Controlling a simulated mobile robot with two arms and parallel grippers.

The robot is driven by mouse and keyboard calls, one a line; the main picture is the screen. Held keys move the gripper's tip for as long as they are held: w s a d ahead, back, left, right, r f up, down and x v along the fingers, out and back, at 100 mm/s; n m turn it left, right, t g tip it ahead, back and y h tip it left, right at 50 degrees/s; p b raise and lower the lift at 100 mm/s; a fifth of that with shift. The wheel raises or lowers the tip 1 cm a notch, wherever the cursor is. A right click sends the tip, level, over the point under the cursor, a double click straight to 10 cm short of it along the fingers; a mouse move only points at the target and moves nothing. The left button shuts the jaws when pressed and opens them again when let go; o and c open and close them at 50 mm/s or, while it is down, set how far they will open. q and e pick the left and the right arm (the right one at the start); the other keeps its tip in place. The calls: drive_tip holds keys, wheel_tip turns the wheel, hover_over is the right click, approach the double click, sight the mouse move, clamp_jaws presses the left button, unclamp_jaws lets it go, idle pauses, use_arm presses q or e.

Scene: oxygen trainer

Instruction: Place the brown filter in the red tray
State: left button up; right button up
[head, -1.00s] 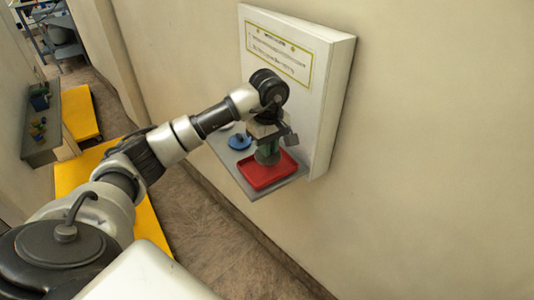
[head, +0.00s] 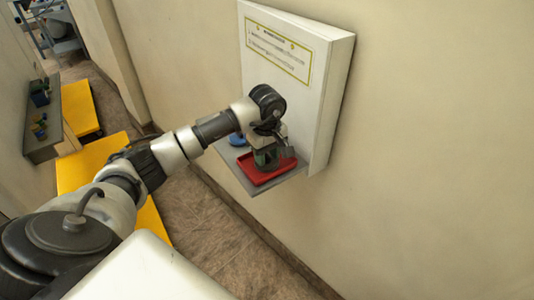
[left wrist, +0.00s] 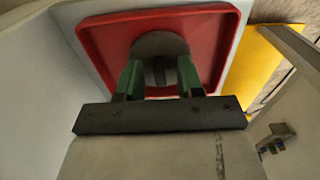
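The red tray (head: 260,175) sits on the grey shelf of the white wall panel. It also shows at the top of the left wrist view (left wrist: 215,30). My left gripper (left wrist: 160,65) points down into the tray, its two green fingers set on either side of a round grey-brown piece (left wrist: 160,43), which looks like the brown filter. The fingers appear to touch its edges. A dark knob stands between them. In the head view the left gripper (head: 265,160) and arm hide most of the filter. I cannot tell whether the filter rests on the tray floor. My right gripper is not in view.
A blue piece (head: 237,140) lies on the shelf behind my left wrist. The white panel (head: 300,110) stands close behind the gripper. A grey wall shelf (head: 42,130) with small coloured items and yellow platforms (head: 82,108) are at the left.

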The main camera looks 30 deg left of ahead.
sight(267, 156)
use_arm(q)
drive_tip(key=shift+r, duration=0.4)
wheel_tip(267, 156, up, 12)
drive_tip(key=b, duration=0.3)
drive_tip(key=shift+f, duration=0.25)
